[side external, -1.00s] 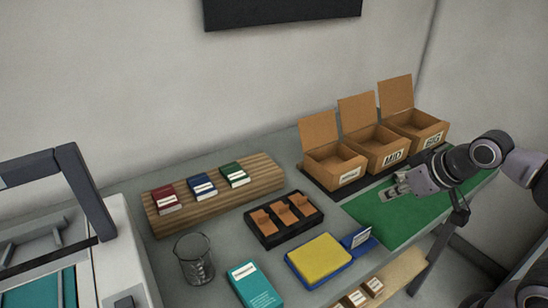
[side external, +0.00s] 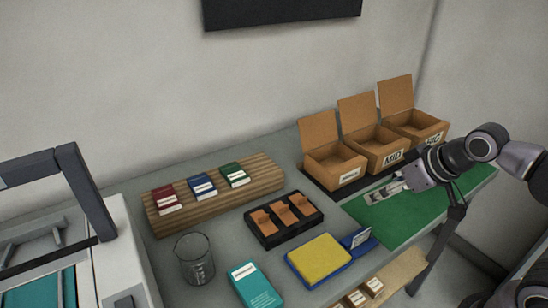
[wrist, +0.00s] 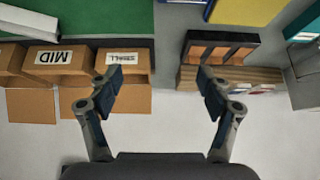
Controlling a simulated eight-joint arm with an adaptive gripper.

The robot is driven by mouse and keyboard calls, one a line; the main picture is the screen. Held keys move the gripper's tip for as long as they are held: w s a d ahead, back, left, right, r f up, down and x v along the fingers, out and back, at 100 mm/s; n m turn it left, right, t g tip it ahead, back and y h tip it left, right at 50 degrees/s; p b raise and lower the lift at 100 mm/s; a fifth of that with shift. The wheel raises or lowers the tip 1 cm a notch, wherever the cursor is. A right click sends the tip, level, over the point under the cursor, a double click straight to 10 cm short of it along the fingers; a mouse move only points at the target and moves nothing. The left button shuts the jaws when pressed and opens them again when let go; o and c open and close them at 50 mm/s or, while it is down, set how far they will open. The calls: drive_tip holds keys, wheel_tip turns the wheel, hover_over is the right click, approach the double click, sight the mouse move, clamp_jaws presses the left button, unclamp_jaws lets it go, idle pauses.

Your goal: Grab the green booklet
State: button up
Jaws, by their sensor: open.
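The green booklet (side external: 234,175) with a white label sits on a striped wooden block (side external: 268,177), right of a blue one and a red one. In the wrist view the wooden block (wrist: 262,79) is at right; the green booklet is not clearly seen there, and my right finger covers part of that area. My gripper (side external: 380,194) is over the green mat, well to the right of the booklet. In the wrist view my gripper (wrist: 161,80) is open with nothing between its fingers.
Three open cardboard boxes (side external: 335,166) stand behind the mat (side external: 415,208). A black tray (side external: 284,219) with brown slots lies between block and mat. A glass beaker (side external: 195,260), a teal box (side external: 255,285) and a yellow-and-blue pad (side external: 319,259) are in front.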

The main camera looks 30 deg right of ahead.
drive_tip(key=w+a+r, duration=0.4)
drive_tip(key=w+r, duration=0.1)
drive_tip(key=w, duration=0.3)
drive_tip(key=g, duration=0.3)
hover_over(234, 173)
drive_tip(key=s, duration=0.3)
drive_tip(key=f, duration=0.7)
drive_tip(key=shift+w+a, duration=0.1)
drive_tip(key=shift+a, duration=0.2)
drive_tip(key=shift+d+x, duration=0.2)
drive_tip(key=shift+x, duration=1.25)
drive_tip(key=shift+d+x, duration=0.2)
drive_tip(key=shift+x, duration=1.25)
drive_tip(key=shift+w, duration=0.1)
drive_tip(key=shift+t, duration=0.3)
drive_tip(key=c, duration=1.3)
